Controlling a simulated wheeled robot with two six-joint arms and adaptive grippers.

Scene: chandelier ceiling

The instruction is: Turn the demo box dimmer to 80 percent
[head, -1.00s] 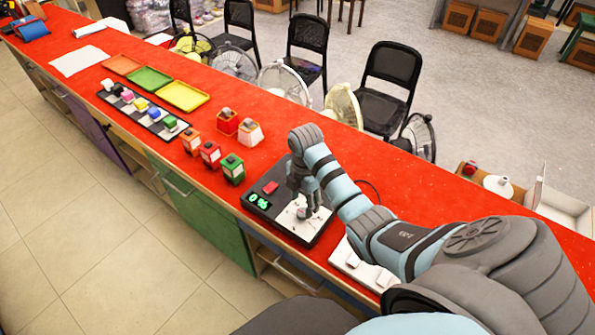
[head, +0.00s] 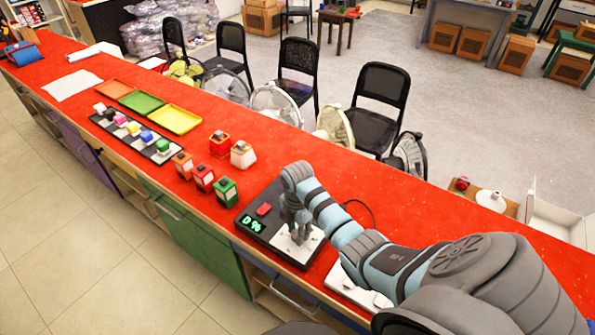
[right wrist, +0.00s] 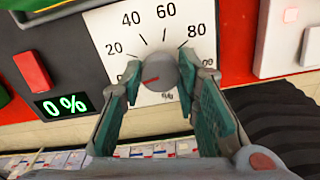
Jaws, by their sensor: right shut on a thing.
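The black demo box (head: 272,230) sits on the red counter, with a white dial plate (head: 306,248) and a green display (head: 251,223) reading 0%. In the right wrist view the display (right wrist: 61,105) also reads 0%. The round grey dimmer knob (right wrist: 158,72) has a red pointer aimed left, toward the low end of the scale. The 20, 40, 60, 80 and 100 marks fan around it, the 100 partly covered. My right gripper (right wrist: 160,75) is shut on the knob, one finger on each side. It reaches down over the box in the head view (head: 297,232). My left gripper is out of view.
A red button (head: 263,209) is on the box beside the display. Small coloured boxes (head: 203,178) stand left of it, with trays (head: 174,119) farther along the red counter (head: 345,172). A white switch panel (right wrist: 285,38) lies right of the box.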

